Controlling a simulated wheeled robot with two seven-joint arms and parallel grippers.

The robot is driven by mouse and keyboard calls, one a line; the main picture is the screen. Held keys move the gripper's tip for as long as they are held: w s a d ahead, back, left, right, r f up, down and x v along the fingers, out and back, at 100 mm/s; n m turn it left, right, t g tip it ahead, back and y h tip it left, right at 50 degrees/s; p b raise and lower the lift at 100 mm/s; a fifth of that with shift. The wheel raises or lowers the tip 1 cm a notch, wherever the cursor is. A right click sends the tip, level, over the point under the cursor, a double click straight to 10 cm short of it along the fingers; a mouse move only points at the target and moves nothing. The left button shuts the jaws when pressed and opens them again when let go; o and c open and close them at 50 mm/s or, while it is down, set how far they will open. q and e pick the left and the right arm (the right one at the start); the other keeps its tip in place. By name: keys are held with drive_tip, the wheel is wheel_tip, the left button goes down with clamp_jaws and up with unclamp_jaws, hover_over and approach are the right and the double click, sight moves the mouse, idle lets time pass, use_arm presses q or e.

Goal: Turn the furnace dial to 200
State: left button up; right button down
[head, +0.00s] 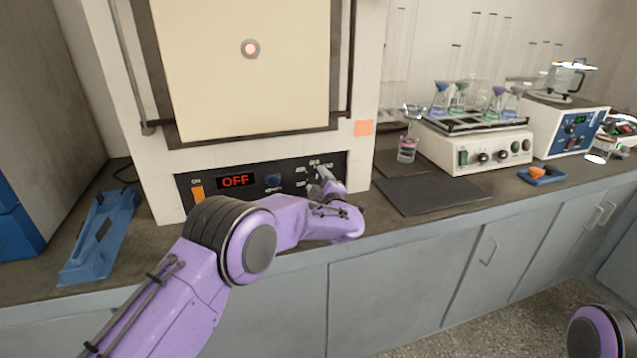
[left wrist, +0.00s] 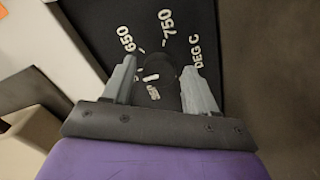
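The furnace (head: 140,90) stands on the bench with its cream door closed. Its black control panel (head: 225,199) has a display (head: 236,181) reading OFF in red. My left gripper (head: 324,180) is at the panel's right end, over the dial area, and hides much of the dial in the head view. In the left wrist view, the dark dial (left wrist: 168,88) with a white mark lies between the fingers of my left gripper (left wrist: 159,66). The fingers are apart; contact with the dial cannot be told. Marks 650, 750 and DEG C show around it. My right gripper is out of view.
A blue tray (head: 100,235) lies left of the furnace. A glass beaker (head: 406,150), dark mat (head: 432,195) and white shaker unit (head: 480,150) stand to the right.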

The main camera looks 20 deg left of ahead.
use_arm(q)
drive_tip(key=c, duration=0.8)
drive_tip(key=shift+o, duration=0.2)
drive_tip(key=n+b, duration=0.3)
drive_tip(key=shift+f, duration=0.25)
drive_tip(key=n+b, duration=0.8)
drive_tip(key=shift+f+b, duration=0.2)
drive_tip(key=shift+b, duration=0.1)
drive_tip(key=n+b, duration=0.8)
drive_tip(key=b, duration=0.1)
drive_tip(key=shift+n, duration=0.3)
drive_tip(key=n+b, duration=0.2)
drive_tip(key=shift+n+b, duration=0.35)
drive_tip(key=shift+n, duration=0.05)
drive_tip(key=shift+r+n+b, duration=0.15)
drive_tip(key=shift+n+b, duration=0.45)
drive_tip(key=shift+n, duration=0.1)
drive_tip(key=shift+d, duration=0.1)
